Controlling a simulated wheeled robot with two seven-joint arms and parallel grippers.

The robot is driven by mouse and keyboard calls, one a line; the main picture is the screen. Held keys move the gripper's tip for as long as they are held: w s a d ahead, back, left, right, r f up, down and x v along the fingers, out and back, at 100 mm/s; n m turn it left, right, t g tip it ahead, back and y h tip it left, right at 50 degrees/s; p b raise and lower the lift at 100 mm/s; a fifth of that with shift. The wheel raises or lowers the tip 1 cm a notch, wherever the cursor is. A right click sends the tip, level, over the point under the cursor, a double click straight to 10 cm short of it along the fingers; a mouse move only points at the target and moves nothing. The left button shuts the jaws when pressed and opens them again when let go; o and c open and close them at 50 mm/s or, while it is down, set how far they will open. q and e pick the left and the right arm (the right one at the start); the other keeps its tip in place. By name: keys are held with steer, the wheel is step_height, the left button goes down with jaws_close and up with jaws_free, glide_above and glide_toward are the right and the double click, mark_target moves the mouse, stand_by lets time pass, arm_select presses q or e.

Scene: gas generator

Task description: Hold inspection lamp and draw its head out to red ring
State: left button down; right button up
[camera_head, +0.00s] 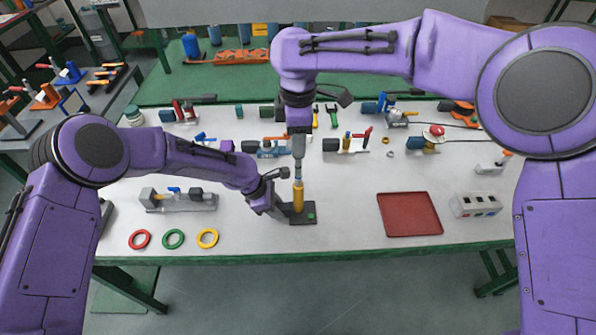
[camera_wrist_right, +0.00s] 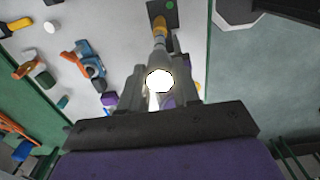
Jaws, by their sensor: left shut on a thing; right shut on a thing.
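The inspection lamp (camera_head: 298,194) stands upright, with a yellow lower body and a grey upper part. My left gripper (camera_head: 287,207) is shut on its lower body from the left, just above a dark plate (camera_head: 302,219) with a green dot. My right gripper (camera_head: 298,143) comes from above and is shut on the lamp's upper end. In the right wrist view the lamp's lit white head (camera_wrist_right: 160,81) sits between the fingers, and the yellow body (camera_wrist_right: 160,27) extends away. No red ring shows on the lamp itself; a loose red ring (camera_head: 140,239) lies at the table's front left.
A green ring (camera_head: 173,239) and a yellow ring (camera_head: 207,238) lie beside the red one. A red tray (camera_head: 409,214) and a grey switch box (camera_head: 475,205) are to the right. A grey fixture (camera_head: 178,201) stands left. Several tools line the back. The table between lamp and tray is clear.

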steer(key=shift+r, duration=0.3)
steer(key=o, duration=1)
steer(key=shift+r, duration=0.1)
